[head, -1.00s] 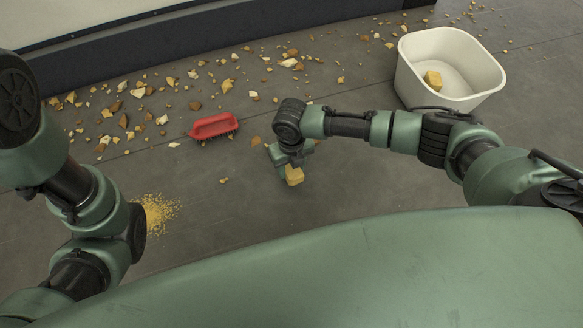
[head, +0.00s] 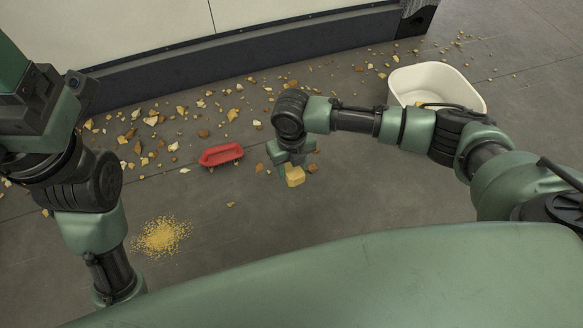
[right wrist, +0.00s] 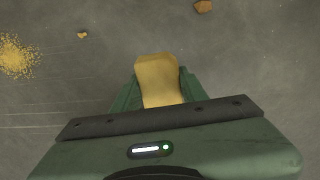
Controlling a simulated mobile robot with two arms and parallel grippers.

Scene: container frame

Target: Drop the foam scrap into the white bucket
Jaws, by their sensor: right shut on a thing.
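The foam scrap (head: 295,176) is a yellow block between the fingers of my right gripper (head: 291,163), which is shut on it. In the right wrist view the foam scrap (right wrist: 158,78) sticks out beyond the fingers of the gripper (right wrist: 155,95). It is held over the grey floor, left of the white bucket (head: 457,84).
A red brush (head: 221,154) lies left of my right gripper. Many broken tan and brown pieces litter the floor along the dark base of a pale wall (head: 150,30). A pile of yellow crumbs (head: 162,236) lies at the lower left. The floor below the brush is mostly clear.

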